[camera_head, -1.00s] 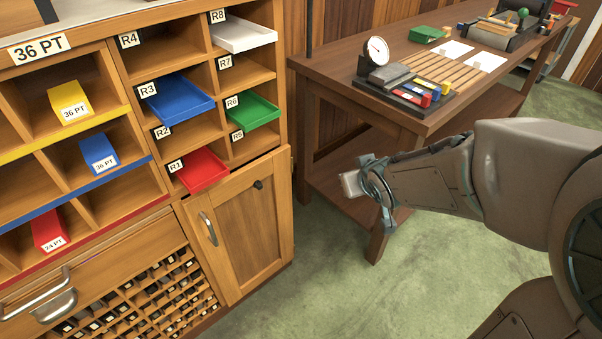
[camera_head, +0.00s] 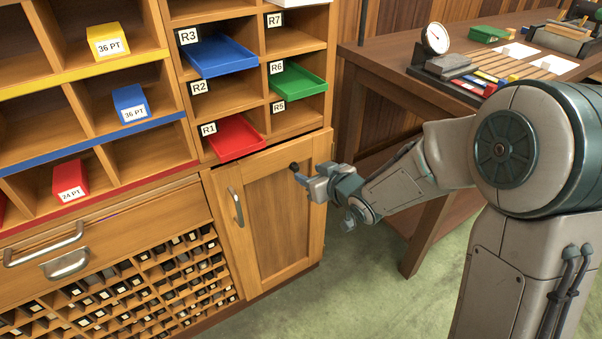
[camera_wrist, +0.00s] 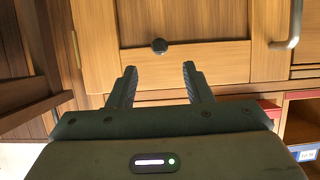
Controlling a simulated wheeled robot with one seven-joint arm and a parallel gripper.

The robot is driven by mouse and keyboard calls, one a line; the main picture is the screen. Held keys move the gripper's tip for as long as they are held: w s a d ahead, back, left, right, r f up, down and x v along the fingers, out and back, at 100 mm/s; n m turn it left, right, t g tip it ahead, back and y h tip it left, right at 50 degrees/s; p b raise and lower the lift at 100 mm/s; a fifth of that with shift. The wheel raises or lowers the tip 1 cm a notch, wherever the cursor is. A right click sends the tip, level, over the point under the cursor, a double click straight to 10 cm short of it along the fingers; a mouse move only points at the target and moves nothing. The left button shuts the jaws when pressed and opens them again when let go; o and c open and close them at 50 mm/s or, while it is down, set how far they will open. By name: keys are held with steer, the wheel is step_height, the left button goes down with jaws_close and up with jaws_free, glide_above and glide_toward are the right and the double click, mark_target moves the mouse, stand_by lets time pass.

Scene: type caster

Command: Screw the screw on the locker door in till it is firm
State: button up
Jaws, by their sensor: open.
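The locker door (camera_head: 268,222) is a wooden panel door at the lower right of the cabinet, with a curved metal handle (camera_head: 236,207) on its left side. The dark round screw (camera_head: 294,166) sits near the door's upper right corner. In the wrist view the screw (camera_wrist: 159,46) shows on the door frame, ahead of my fingers and roughly centred between them. My gripper (camera_head: 306,178) is open and empty, close in front of the screw at its lower right. In the wrist view both fingers of my gripper (camera_wrist: 160,76) stand apart, short of the screw.
A red tray (camera_head: 236,137) juts out just above the door, with blue (camera_head: 219,56) and green (camera_head: 298,81) trays higher up. A wooden workbench (camera_head: 385,68) stands close on the right. The green floor (camera_head: 350,285) below is clear.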

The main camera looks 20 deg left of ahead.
mark_target(296, 167)
steer(key=b+x, duration=0.1)
steer(key=x, duration=0.5)
steer(key=shift+w+a+f, duration=0.2)
